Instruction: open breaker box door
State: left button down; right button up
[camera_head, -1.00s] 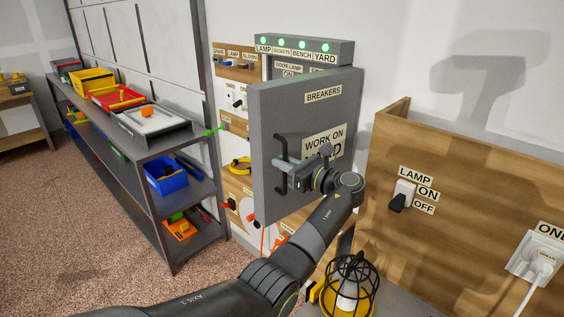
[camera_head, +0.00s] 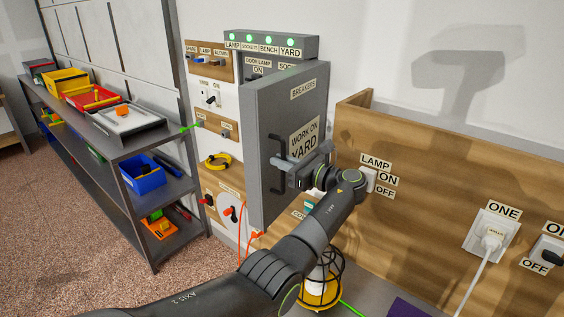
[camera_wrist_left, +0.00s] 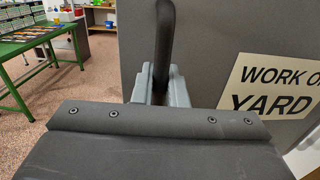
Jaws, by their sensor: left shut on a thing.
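The grey breaker box door (camera_head: 309,103), labelled BREAKERS and WORK ON YARD, stands swung out from its box (camera_head: 262,74) on the wall. A black bar handle (camera_head: 275,150) runs upright near the door's left edge. My left gripper (camera_head: 284,168) is shut on the lower part of this handle. In the left wrist view the handle (camera_wrist_left: 164,40) goes down between the grey fingers, and the door face (camera_wrist_left: 220,35) fills the right side. The inside of the box is mostly hidden behind the door. My right gripper is not in view.
A wooden panel (camera_head: 440,165) with switches and sockets stands to the right of my arm. A caged lamp (camera_head: 322,280) is below my forearm. A steel shelf (camera_head: 130,145) with bins is at left. Open floor (camera_head: 70,220) lies in front of the shelf.

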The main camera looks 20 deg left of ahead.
pick_arm(q)
jog(key=c, duration=1.8)
grip_release()
jog(key=shift+c, duration=0.2)
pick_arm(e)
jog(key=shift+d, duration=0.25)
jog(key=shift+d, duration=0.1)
pick_arm(q)
jog(key=shift+d, duration=0.15)
